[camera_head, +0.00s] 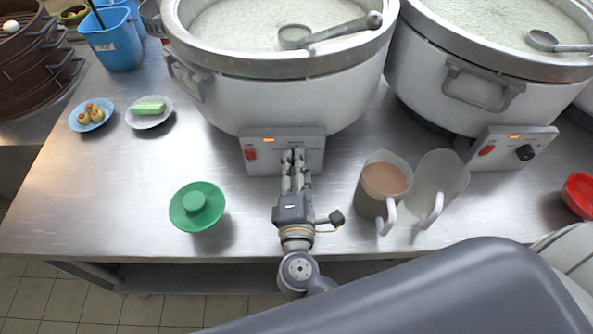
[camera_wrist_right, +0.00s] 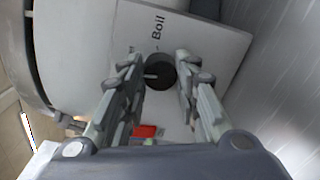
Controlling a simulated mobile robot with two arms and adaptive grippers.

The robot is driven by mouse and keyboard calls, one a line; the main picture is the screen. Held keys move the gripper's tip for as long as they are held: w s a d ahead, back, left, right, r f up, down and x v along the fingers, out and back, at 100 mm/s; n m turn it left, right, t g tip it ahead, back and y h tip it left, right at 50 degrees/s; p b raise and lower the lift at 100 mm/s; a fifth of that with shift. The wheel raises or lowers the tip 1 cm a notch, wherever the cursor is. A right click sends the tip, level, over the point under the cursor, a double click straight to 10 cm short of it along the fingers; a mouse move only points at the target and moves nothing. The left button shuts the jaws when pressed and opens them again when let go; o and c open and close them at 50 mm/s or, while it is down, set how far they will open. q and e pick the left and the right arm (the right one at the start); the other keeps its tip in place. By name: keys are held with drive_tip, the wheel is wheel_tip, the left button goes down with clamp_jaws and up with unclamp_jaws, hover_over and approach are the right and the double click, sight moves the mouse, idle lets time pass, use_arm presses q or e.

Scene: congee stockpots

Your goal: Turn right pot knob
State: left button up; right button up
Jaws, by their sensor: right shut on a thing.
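The large white pot (camera_head: 260,95) in the middle of the head view has a control panel (camera_head: 316,150) with a red switch (camera_head: 251,155) and a lit orange display. My right gripper (camera_head: 293,158) reaches up to this panel and hides its knob there. In the right wrist view the dark round knob (camera_wrist_right: 160,73) sits between the two fingertips, below the word "Boil". The fingers are shut on it, and a light mark on the knob points left. The pot (camera_head: 455,85) farther right has its own panel, with a free black knob (camera_head: 525,152). My left gripper is not in view.
Right of my right gripper stand a jug of brown liquid (camera_head: 372,205) and a clear jug (camera_head: 440,185). A green lid-like object (camera_head: 190,220) lies to the left. Ladles (camera_head: 335,32) rest across the pots. The counter's left front is mostly clear.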

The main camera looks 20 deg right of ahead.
drive_tip(key=shift+f+m+b, duration=0.1)
drive_tip(key=shift+m+b, duration=0.35)
drive_tip(key=shift+m, duration=0.15)
drive_tip(key=o, duration=1.1)
drive_tip(key=v, duration=1.2)
